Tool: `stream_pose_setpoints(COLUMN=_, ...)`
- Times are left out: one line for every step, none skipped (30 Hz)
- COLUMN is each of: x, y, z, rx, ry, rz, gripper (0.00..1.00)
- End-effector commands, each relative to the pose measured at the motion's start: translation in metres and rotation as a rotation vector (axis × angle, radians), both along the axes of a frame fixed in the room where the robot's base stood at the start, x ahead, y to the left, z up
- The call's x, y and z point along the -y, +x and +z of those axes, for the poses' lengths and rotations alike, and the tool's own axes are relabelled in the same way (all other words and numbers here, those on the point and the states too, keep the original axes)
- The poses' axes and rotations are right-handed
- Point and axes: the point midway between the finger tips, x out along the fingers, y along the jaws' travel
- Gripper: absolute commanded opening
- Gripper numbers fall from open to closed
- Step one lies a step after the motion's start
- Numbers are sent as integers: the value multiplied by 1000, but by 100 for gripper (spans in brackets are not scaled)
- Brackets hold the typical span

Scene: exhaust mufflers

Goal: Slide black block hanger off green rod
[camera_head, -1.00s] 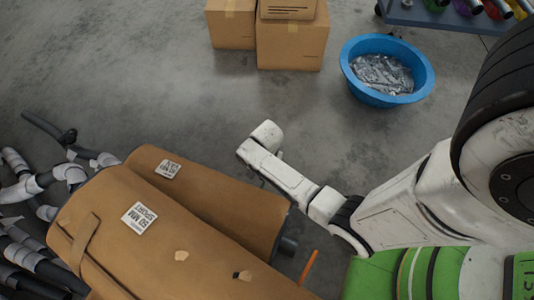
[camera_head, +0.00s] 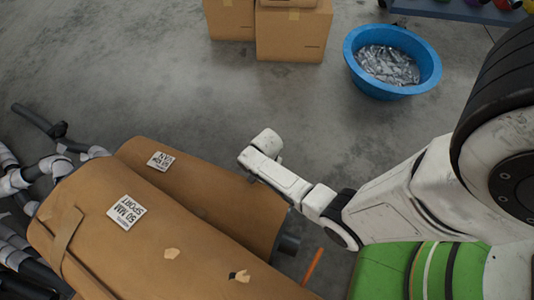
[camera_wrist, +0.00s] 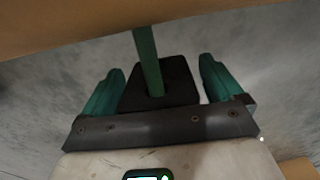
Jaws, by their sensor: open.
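In the wrist view, my gripper (camera_wrist: 160,85) is open, with one green finger on each side of the black block hanger (camera_wrist: 181,80). The hanger is a dark block with sloping sides. The green rod (camera_wrist: 147,52) comes down from the top and meets the block at its middle. There seems to be a gap between each finger and the block; I cannot tell about contact. In the head view, my arm reaches toward the large brown wrapped muffler, and the gripper, hanger and rod cannot be made out.
Brown wrapped mufflers (camera_head: 160,235) fill the lower left, close to my arm. Grey and black pipes (camera_head: 30,180) lie at the far left. A blue tub (camera_head: 352,62) of metal parts and cardboard boxes (camera_head: 291,38) stand at the back. The grey floor between is clear.

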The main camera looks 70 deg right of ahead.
Motion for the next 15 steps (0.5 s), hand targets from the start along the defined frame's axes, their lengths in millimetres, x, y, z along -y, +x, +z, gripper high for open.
stream_pose_setpoints(x=0, y=0, z=0, rx=0, ry=0, rz=0, gripper=94)
stream_pose_setpoints(x=0, y=0, z=0, rx=0, ry=0, rz=0, gripper=94)
stream_pose_setpoints(x=0, y=0, z=0, rx=0, ry=0, rz=0, gripper=94)
stream_pose_setpoints(x=0, y=0, z=0, rx=0, ry=0, rz=0, gripper=94)
stream_pose_setpoints(x=0, y=0, z=0, rx=0, ry=0, rz=0, gripper=94)
stream_pose_setpoints(x=0, y=0, z=0, rx=0, ry=0, rz=0, gripper=91)
stream_pose_setpoints(x=0, y=0, z=0, rx=0, ry=0, rz=0, gripper=88)
stream_pose_setpoints(x=0, y=0, z=0, rx=0, ry=0, rz=0, gripper=85)
stream_pose_setpoints(x=0, y=0, z=0, rx=0, ry=0, rz=0, gripper=81)
stream_pose_setpoints(x=0, y=0, z=0, rx=0, ry=0, rz=0, gripper=78)
stream_pose_setpoints(x=0, y=0, z=0, rx=0, ry=0, rz=0, gripper=75)
stream_pose_setpoints(x=0, y=0, z=0, rx=0, ry=0, rz=0, gripper=72)
stream_pose_setpoints(x=0, y=0, z=0, rx=0, ry=0, rz=0, gripper=69)
stream_pose_setpoints(x=0, y=0, z=0, rx=0, ry=0, rz=0, gripper=66)
stream_pose_setpoints(x=0, y=0, z=0, rx=0, ry=0, rz=0, gripper=62)
